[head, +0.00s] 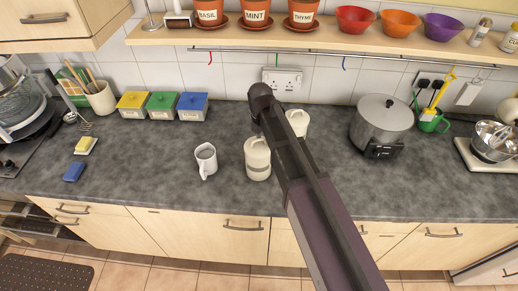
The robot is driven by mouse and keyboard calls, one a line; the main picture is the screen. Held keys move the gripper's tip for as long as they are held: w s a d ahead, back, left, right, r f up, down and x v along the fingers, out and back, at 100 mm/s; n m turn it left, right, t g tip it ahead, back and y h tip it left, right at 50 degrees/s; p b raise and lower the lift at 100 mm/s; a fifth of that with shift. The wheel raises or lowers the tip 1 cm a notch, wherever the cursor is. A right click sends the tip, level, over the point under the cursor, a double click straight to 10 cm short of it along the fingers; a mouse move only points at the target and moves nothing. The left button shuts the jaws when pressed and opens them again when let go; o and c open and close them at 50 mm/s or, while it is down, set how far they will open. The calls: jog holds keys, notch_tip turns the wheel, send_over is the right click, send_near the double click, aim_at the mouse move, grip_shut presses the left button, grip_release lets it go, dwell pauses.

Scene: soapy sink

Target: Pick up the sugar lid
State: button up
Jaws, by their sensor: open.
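A cream lidded canister (258,165) stands upright on the grey worktop near the middle, with its lid (257,145) on top. A second cream canister (299,119) stands behind it and to the right, partly hidden by my arm. I cannot read any label on them, so I cannot tell which one holds the sugar. My dark arm crosses from the bottom right to above the canisters. No gripper fingers show; the arm seems to hide them.
A white mug (206,161) stands left of the front canister. Yellow (132,105), green (161,106) and blue (192,108) lidded boxes stand by the wall. A large pot (382,122) is at right. A shelf (330,42) with pots and bowls overhangs. The front-left worktop is mostly clear.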

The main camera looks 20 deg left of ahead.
dwell(0.4)
grip_shut()
jog(key=shift+r, duration=0.25)
notch_tip(320, 180, up, 3)
jog(key=p, duration=0.3)
jog(key=shift+p, duration=0.3)
jog(key=shift+s+r+p, duration=0.2)
jog(key=shift+r+p, duration=0.1)
jog(key=s+d+r, duration=0.1)
jog(key=s+d, duration=0.2)
jog(key=s, duration=1.2)
jog(key=shift+s+p, duration=0.2)
jog(key=shift+p, duration=0.25)
jog(key=shift+d, duration=0.1)
